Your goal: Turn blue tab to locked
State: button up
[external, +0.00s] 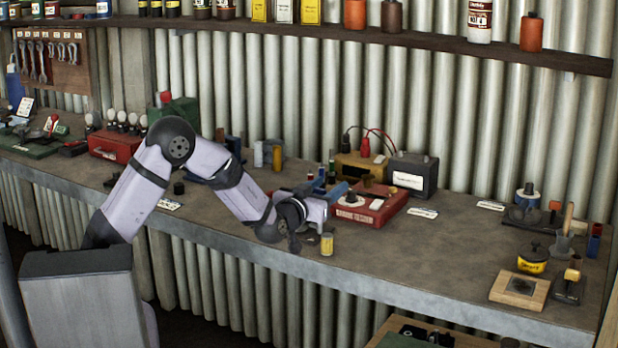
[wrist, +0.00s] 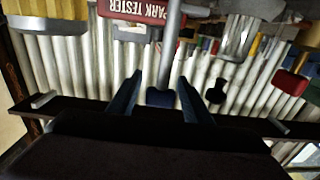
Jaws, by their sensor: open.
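My gripper (external: 312,212) is above the bench, just left of a red box (external: 385,211) with a white round part on top. In the wrist view my gripper (wrist: 162,76) is open, with one dark finger on each side. A blue piece (wrist: 160,98) at the end of a grey rod (wrist: 171,45) shows between the fingers; I cannot tell if it is the blue tab or whether the fingers touch it. A blue piece (external: 337,190) also shows beside the red box in the external view. No locked marking is readable.
A small yellow can (external: 327,243) stands by the bench's front edge, close below my gripper. A black box (external: 412,176) and a tan box (external: 361,167) with cables stand behind. A red panel with upside-down lettering (wrist: 137,10) tops the wrist view.

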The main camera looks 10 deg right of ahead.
aim_at(319, 193)
jog(key=shift+b+v, duration=0.8)
jog(key=shift+v, duration=2.7)
